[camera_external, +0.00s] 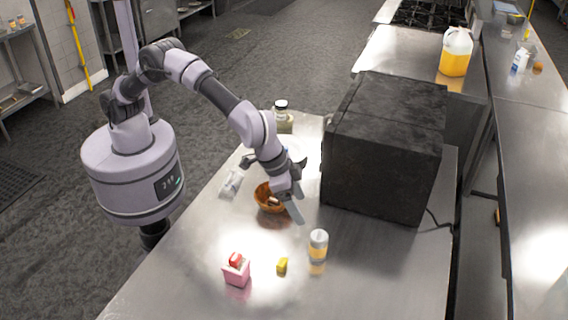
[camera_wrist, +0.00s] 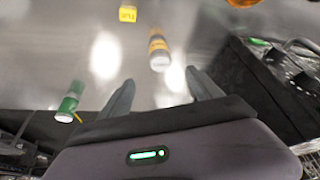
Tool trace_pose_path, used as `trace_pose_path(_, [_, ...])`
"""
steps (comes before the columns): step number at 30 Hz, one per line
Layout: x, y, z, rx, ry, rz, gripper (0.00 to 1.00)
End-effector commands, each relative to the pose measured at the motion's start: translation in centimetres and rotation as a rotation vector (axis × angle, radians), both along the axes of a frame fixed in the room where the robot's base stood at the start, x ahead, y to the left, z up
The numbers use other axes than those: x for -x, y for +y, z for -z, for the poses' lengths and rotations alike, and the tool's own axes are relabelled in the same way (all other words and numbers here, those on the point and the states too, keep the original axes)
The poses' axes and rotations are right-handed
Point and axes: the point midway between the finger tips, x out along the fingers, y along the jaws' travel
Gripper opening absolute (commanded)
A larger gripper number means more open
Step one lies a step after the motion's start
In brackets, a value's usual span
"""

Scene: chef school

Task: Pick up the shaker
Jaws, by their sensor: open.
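A shaker-like bottle (camera_external: 318,245) with a white-grey top and yellow-orange body stands on the steel table. My gripper (camera_external: 297,192) is open and empty, above the table near the bowl, apart from the orange bottle.
A brown bowl (camera_external: 266,203) sits under my arm. A yellow block (camera_external: 282,265) and pink box (camera_external: 237,272) lie in front. A large black box (camera_external: 380,150) blocks the back right. A clear container (camera_external: 232,183) and jar (camera_external: 283,124) stand farther back. The front right table is clear.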

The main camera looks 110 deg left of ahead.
Motion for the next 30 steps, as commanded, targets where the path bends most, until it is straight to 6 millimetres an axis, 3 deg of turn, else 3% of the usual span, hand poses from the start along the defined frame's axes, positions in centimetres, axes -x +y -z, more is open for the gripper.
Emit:
trace_pose_path(6, [-2.2, 1.0, 6.5, -0.002, 0.004, 0.000, 0.74])
trace_pose_path(10, [-3.4, 1.4, 9.3, -0.001, 0.003, -0.001, 0.74])
trace_pose_path(14, [-4.0, 1.6, 10.6, -0.001, 0.001, 0.001, 0.74])
trace_pose_path(22, [-5.9, 2.1, 15.0, -0.001, 0.002, 0.001, 0.74])
trace_pose_path(30, [-6.0, 2.2, 15.2, -0.001, 0.000, 0.002, 0.72])
